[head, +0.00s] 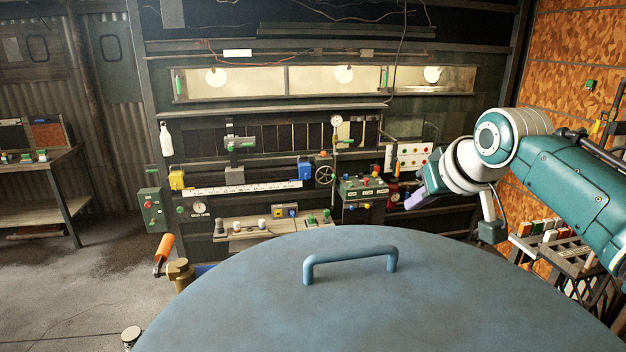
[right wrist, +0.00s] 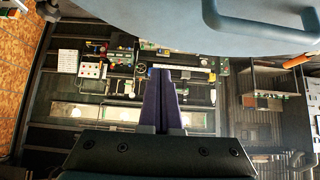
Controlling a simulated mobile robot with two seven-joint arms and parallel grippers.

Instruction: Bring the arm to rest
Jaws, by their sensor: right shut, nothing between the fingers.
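My right arm (head: 575,175) comes in from the right in the head view, raised above the right side of a large blue-grey round lid. My right gripper (head: 415,199) points left and down, clear of the lid. In the right wrist view the gripper fingers (right wrist: 162,100) are together with nothing between them. The lid (head: 380,290) fills the lower part of the head view and has a raised blue handle (head: 350,262). It also shows upside down at the top of the right wrist view (right wrist: 150,22). My left gripper is not in view.
Behind the lid stands a wall of controls with a green panel (head: 362,188), gauges and a long lit window. An orange-handled lever (head: 163,250) is left of the lid. A rack (head: 565,255) stands at the right, below my arm. A workbench (head: 40,175) is at far left.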

